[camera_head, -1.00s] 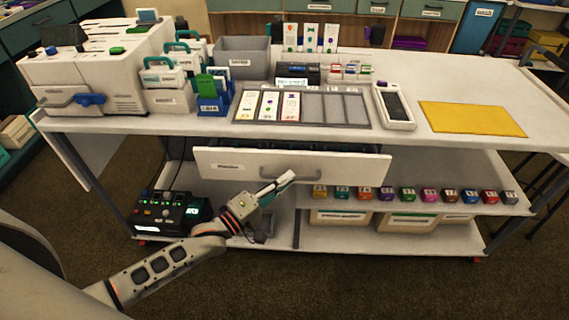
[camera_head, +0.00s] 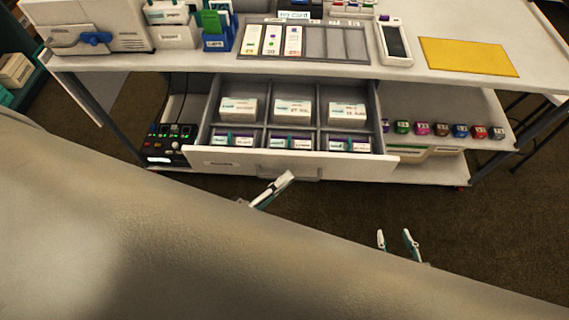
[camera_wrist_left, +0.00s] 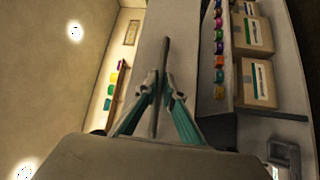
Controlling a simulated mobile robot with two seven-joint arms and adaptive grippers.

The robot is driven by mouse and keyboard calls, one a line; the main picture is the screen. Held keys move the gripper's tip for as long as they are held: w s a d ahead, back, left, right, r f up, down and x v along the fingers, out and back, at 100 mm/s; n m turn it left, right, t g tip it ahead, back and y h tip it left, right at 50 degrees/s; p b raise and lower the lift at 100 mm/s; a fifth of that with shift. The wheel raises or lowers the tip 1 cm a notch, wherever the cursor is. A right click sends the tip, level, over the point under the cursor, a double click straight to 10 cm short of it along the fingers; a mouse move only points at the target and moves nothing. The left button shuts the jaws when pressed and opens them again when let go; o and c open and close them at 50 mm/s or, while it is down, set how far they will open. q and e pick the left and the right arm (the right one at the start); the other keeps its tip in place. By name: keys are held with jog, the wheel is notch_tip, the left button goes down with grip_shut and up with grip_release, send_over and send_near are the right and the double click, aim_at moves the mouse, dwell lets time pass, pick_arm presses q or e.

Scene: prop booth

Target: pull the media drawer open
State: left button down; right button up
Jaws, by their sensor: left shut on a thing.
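The media drawer (camera_head: 395,158) stands well out from under the worktop, with its compartments of labelled packs showing. Its white front faces me. My left gripper (camera_head: 284,180) is at the drawer's handle below the front, partly hidden by my own body. In the left wrist view its fingers (camera_wrist_left: 160,88) are closed on the grey handle bar (camera_wrist_left: 165,60), one on each side, in front of the white drawer front (camera_wrist_left: 148,45). My right gripper (camera_head: 394,238) is open and empty, its two fingertips apart, over the floor to the right of the drawer.
The worktop above holds a card tray (camera_head: 371,58), a white handheld device (camera_head: 394,42) and a yellow mat (camera_head: 468,56). A black control box (camera_head: 172,143) sits at the drawer's left. Several coloured blocks (camera_head: 441,129) line the shelf at right. Brown floor (camera_head: 480,225) is clear at lower right.

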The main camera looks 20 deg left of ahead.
pick_arm(q)
jog(key=shift+s+d, duration=0.1)
jog(key=shift+s, duration=0.35)
jog(key=c, duration=2.2)
grip_release()
jog(key=shift+o, duration=0.2)
jog(key=v, duration=1.2)
jog(key=shift+r, duration=0.1)
